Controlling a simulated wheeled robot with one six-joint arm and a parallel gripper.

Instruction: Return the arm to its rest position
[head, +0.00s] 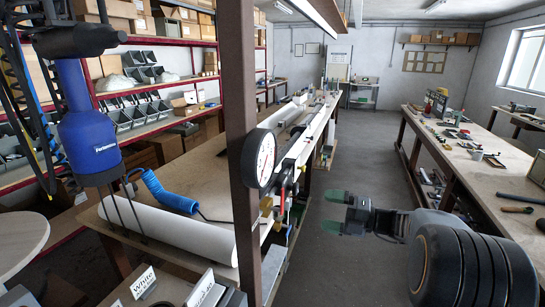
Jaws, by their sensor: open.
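My gripper (337,211) is at the lower middle right of the head view, with two green fingertips spread apart and nothing between them. It points left, toward the near end of the long workbench, and hangs over the grey floor. My arm comes in from the lower right corner, with a large dark ribbed part close to the camera. The rest of the arm is out of view.
A long workbench (165,184) with a white profile (170,230) stands left of my gripper. A brown post (240,120) with a pressure gauge (259,158) rises beside it. Another bench (484,170) with tools runs along the right. The aisle floor (355,150) between them is clear.

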